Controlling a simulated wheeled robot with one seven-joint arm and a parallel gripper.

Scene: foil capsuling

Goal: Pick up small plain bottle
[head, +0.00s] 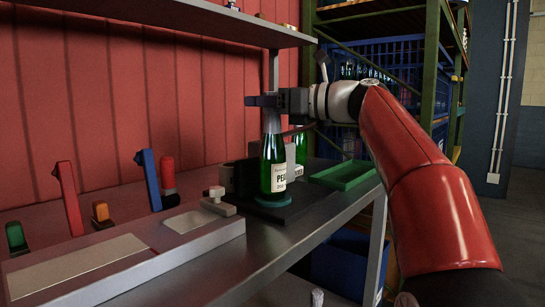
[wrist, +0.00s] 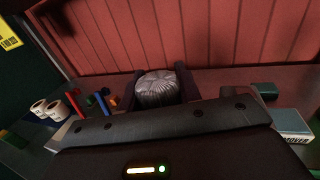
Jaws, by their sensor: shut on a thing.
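A green bottle (head: 277,160) with a white label and a pale silvery neck stands upright on a dark teal round base in the head view. My gripper (head: 264,101) is level at its top and shut on it. In the wrist view, the bottle's crinkled silver top (wrist: 158,88) sits between my two dark fingers. The finger contact is partly hidden in the head view. A second green bottle (head: 300,147) stands just behind and to the right, partly hidden.
A green tray (head: 345,175) lies right of the bottles. Red, blue, orange and green handled tools stand at left beside a grey fixture (head: 187,222). A shelf (head: 200,22) hangs above the bench. A red wall closes off the back.

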